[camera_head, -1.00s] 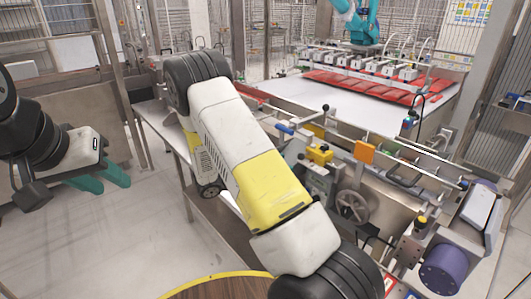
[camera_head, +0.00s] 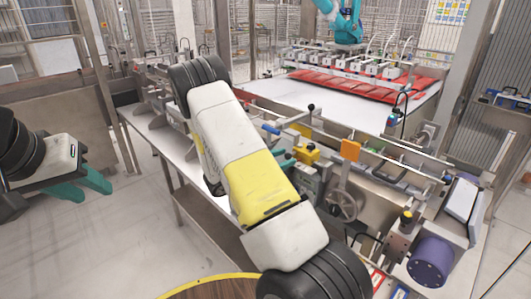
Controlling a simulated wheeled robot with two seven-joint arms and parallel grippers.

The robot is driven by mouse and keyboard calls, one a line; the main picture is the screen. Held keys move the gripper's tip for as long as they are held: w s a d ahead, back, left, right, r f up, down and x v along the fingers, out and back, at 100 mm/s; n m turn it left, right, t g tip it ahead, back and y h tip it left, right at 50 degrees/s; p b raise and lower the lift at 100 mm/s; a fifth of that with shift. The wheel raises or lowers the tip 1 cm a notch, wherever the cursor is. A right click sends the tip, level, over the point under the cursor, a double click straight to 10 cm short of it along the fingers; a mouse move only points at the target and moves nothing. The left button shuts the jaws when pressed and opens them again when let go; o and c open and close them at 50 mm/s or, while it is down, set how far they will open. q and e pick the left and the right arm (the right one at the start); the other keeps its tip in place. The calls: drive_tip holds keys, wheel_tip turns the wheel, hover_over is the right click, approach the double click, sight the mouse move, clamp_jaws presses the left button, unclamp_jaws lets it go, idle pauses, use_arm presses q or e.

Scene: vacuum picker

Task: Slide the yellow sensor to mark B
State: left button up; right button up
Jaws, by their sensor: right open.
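The yellow sensor (camera_head: 308,154) is a small yellow block on the metal rail assembly right of my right arm. An orange square plate (camera_head: 350,150) stands just right of it. Teal fingertips of my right gripper (camera_head: 288,157) show at the left side of the yellow sensor. The rest of that gripper is hidden behind my white and yellow arm, and I cannot tell whether it touches the sensor. My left gripper (camera_head: 88,182) is at the far left, over the floor, with its teal fingers apart and empty. I cannot make out mark B.
A handwheel (camera_head: 343,205) sits below the orange plate. A purple motor (camera_head: 432,260) is at the lower right. Long metal rails run to the right. Behind are a white table (camera_head: 330,112) and red packs (camera_head: 365,90) under a suction picker. The floor at left is free.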

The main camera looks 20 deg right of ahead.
clamp_jaws()
idle(1.3)
